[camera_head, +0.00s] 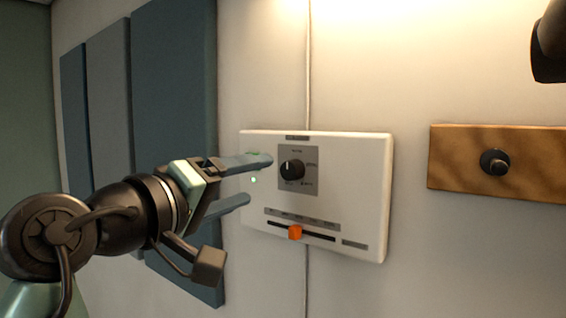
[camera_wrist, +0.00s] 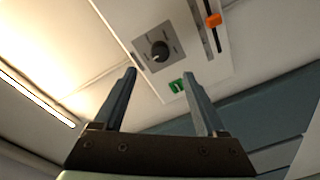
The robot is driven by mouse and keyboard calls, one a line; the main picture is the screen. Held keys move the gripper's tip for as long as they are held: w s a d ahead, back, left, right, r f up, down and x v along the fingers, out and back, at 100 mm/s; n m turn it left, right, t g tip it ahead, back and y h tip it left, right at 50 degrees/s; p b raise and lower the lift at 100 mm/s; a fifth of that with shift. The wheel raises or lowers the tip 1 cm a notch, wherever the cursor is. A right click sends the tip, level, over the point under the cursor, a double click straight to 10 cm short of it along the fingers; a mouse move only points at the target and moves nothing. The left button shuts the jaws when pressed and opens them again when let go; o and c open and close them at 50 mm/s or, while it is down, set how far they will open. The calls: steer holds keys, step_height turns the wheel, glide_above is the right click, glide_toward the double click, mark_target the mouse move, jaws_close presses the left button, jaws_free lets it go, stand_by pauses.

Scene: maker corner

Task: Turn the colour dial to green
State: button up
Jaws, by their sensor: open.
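The colour dial is a black round knob (camera_head: 292,169) on a grey square plate in a white wall panel (camera_head: 350,180). Its white mark points roughly upward in the head view; the labels around it are too small to read. The dial (camera_wrist: 160,51) also shows in the wrist view, beyond and between the fingertips. My gripper (camera_head: 258,180) is open and empty, just left of the dial in the head view, with its fingers pointing at the panel. In the wrist view, my gripper (camera_wrist: 160,74) has nothing between its fingers, and they appear apart from the dial.
An orange slider (camera_head: 295,232) sits in a slot below the dial. A wooden board (camera_head: 460,163) with a black knob (camera_head: 494,162) is to the right. Blue wall panels (camera_head: 175,110) stand left.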

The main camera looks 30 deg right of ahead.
mark_target(287, 171)
steer(key=p+x, duration=0.4)
steer(key=x, duration=0.5)
steer(key=shift+d+r+p, duration=0.1)
steer(key=shift+d+p, duration=0.05)
steer(key=shift+p, duration=0.15)
steer(key=shift+w+d, duration=0.2)
steer(key=shift+d, duration=0.2)
jaws_close()
